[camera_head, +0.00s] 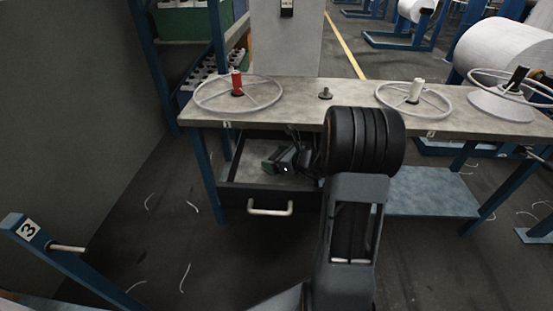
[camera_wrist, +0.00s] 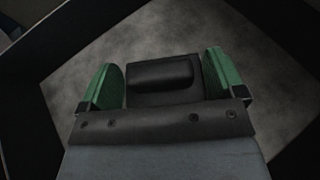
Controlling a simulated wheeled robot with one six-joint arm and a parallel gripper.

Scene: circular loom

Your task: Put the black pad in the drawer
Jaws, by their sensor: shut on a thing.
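The drawer (camera_head: 236,196) under the table is pulled open. It has a dark front and a silver handle (camera_head: 270,208). My gripper (camera_head: 275,165) is inside the drawer opening, below the tabletop. In the wrist view its green fingers (camera_wrist: 164,78) are on either side of the black pad (camera_wrist: 162,74) and shut on it. The pad has a raised rounded part facing the camera. Grey drawer floor and dark walls surround it. I cannot tell whether the pad touches the floor. The pad cannot be made out in the head view.
A blue lower shelf (camera_head: 430,192) is to the right. A blue frame stands at left front.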

